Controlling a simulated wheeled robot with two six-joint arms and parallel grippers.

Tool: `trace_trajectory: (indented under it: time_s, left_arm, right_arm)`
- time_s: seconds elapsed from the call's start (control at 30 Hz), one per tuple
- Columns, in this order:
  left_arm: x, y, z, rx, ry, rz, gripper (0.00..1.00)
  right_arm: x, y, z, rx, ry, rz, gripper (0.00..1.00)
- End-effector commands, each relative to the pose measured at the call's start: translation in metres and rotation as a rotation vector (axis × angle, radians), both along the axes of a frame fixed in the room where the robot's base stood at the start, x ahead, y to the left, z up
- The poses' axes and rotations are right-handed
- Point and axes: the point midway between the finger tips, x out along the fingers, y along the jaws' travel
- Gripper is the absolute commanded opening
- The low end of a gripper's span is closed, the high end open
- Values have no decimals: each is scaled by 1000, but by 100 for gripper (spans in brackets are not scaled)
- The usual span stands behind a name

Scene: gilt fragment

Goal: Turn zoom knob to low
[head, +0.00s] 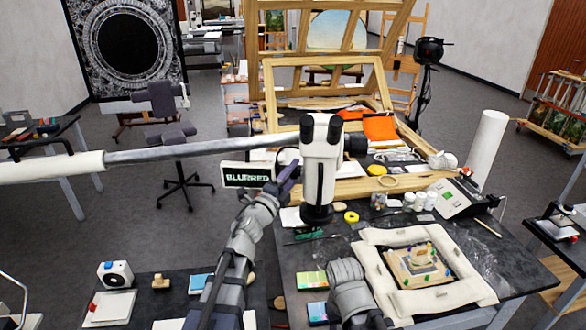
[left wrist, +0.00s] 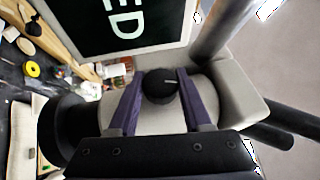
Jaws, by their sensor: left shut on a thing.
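The microscope (head: 318,185) is white with black eyepieces and hangs on a long metal boom over the table. Its round black zoom knob (left wrist: 158,90) shows in the left wrist view, with a short white mark pointing right in that picture. My left gripper (head: 291,176) is at the left side of the microscope head. In the left wrist view its purple fingers (left wrist: 162,88) are shut on the knob, one on each side. The knob is hidden in the head view. My right gripper cannot be made out; only a grey part of my arm shows at the bottom.
A small screen reading "BLURRED" (head: 247,175) is beside my left gripper. The boom (head: 190,152) crosses from the left. Below right, a padded white frame (head: 375,275) surrounds a gilt fragment (head: 420,262). A yellow tape roll (head: 351,217) lies near the microscope.

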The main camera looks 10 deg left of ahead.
Motion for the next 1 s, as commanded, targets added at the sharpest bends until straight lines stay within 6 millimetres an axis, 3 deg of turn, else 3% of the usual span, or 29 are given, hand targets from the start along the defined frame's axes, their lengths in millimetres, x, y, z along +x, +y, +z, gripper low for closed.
trace_trajectory:
  time_s: [0.4, 0.43, 0.67, 1.0]
  left_arm:
    - [0, -1, 0, -4, 7, -2, 0]
    - [0, -1, 0, -4, 7, -2, 51]
    - [0, 0, 0, -2, 6, -2, 77]
    - [-2, 0, -1, -1, 7, -1, 79]
  right_arm:
    - [0, 0, 1, 0, 0, 0, 50]
    - [0, 0, 1, 0, 0, 0, 50]
    - [0, 0, 1, 0, 0, 0, 50]
    - [0, 0, 0, 0, 0, 0, 50]
